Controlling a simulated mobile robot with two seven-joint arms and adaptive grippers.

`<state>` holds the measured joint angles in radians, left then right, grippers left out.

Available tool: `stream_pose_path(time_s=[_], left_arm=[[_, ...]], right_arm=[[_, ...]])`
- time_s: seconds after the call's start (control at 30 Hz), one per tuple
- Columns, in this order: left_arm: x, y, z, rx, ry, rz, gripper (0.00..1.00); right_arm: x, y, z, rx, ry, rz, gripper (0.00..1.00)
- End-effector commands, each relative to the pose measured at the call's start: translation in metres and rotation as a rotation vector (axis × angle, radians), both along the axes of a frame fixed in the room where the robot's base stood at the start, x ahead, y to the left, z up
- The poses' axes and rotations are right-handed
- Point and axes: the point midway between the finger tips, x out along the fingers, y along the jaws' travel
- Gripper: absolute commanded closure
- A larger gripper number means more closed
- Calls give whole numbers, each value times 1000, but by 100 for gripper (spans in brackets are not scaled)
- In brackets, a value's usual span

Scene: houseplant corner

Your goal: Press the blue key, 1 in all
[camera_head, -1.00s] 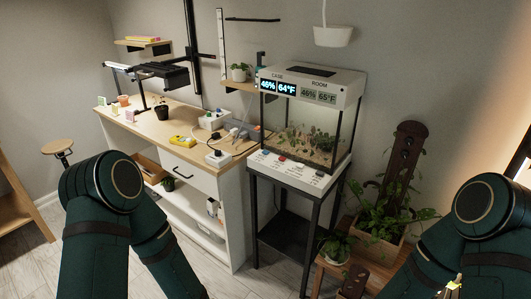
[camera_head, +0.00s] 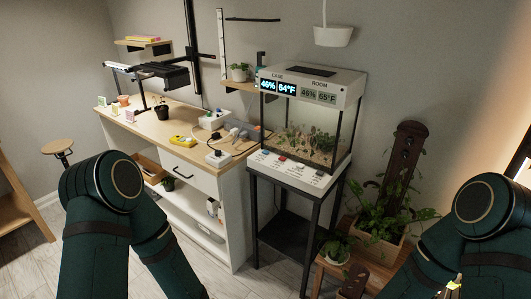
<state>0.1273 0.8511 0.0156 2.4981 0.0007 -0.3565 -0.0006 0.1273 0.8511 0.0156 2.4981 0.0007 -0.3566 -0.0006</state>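A white control panel (camera_head: 318,179) runs along the front of a glass terrarium case. It carries a row of small keys, among them a red key (camera_head: 282,158). My two dark green arms show at the lower left and lower right, both apart from the panel. Neither gripper shows; both are below or outside the picture.
The case stands on a black metal stand (camera_head: 316,225). A wooden workbench (camera_head: 182,135) with pots, a yellow device (camera_head: 182,141) and power strips is at its left. A potted plant (camera_head: 380,222) and a small plant (camera_head: 337,248) stand at its right.

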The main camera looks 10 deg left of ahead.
Motion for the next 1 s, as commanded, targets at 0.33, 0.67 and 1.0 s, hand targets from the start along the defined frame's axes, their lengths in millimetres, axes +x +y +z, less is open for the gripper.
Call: stream_pose_path(time_s=[0.33, 0.67, 1.0], left_arm=[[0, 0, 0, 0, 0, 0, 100], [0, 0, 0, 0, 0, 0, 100], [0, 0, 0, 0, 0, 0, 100]], right_arm=[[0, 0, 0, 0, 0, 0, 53], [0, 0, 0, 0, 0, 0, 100], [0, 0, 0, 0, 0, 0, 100]])
